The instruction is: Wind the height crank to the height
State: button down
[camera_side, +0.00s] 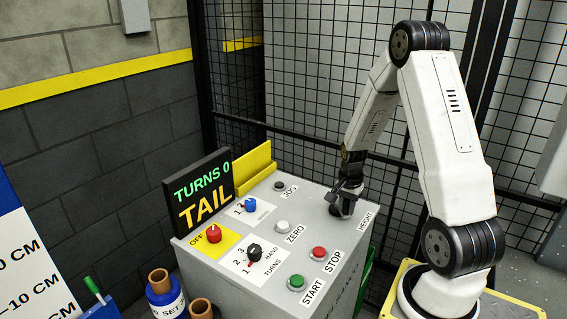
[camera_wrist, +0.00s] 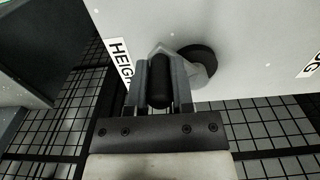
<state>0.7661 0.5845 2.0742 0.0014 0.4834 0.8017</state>
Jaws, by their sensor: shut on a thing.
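The height crank (camera_wrist: 200,62) is on the top of a grey control box (camera_side: 210,262), beside the HEIGHT label (camera_side: 366,219). In the wrist view it has a dark round hub, a grey arm and a black handle (camera_wrist: 160,82). My gripper (camera_side: 345,195) is at the crank, at the box's far right. In the wrist view its two fingers stand on either side of the black handle and are shut on it. The display (camera_side: 200,190) reads TURNS 0 and TAIL. In the side view my gripper hides part of the crank.
The box top also carries a red OFF knob (camera_side: 213,233), a black HAND TURNS selector (camera_side: 254,251), a blue knob (camera_side: 250,205), and ZERO (camera_side: 283,227), STOP (camera_side: 319,253), START (camera_side: 297,282) and JOG (camera_side: 280,186) buttons. A mesh fence (camera_side: 300,80) stands behind.

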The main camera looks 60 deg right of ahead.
jog(key=d+n, duration=0.1)
jog(key=n, duration=0.1)
jog(key=s+d+n, duration=0.1)
jog(key=n, duration=0.1)
jog(key=shift+s+n, duration=0.15)
jog(key=shift+n, duration=0.15)
jog(key=shift+s+d+n, duration=0.1)
jog(key=shift+d+n, duration=0.4)
jog(key=shift+n, duration=0.6)
jog(key=shift+s+d+n, duration=0.1)
jog(key=shift+d+n, duration=0.4)
jog(key=shift+n, duration=0.6)
jog(key=shift+c, duration=2.4)
grip_release()
jog(key=shift+r, duration=0.15)
notch_tip(320, 180, up, 8)
jog(key=shift+f, duration=0.25)
jog(key=shift+w, duration=0.1)
